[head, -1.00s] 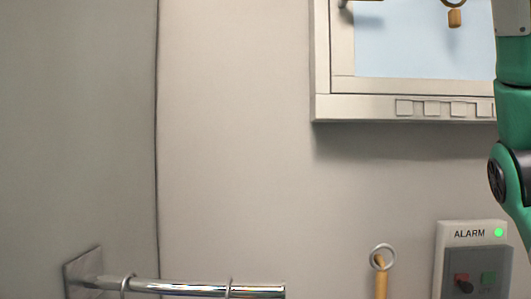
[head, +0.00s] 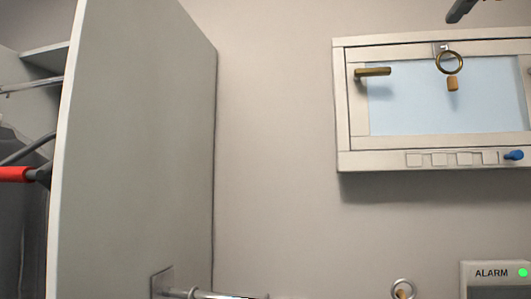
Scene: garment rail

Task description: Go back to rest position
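A dark grey piece (head: 461,10) enters at the top edge on the right of the head view. It looks like the tip of my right gripper; only a small part shows, and its opening cannot be seen. It is above the white wall cabinet and holds nothing that I can see. My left gripper is not in view.
A tall grey panel (head: 140,130) stands at left; a red-and-dark object (head: 15,174) shows beyond it. A white wall cabinet (head: 345,110) has a hanging ring (head: 449,62). Below are a chrome rail (head: 205,294), a ringed peg (head: 402,288) and an alarm box (head: 490,272).

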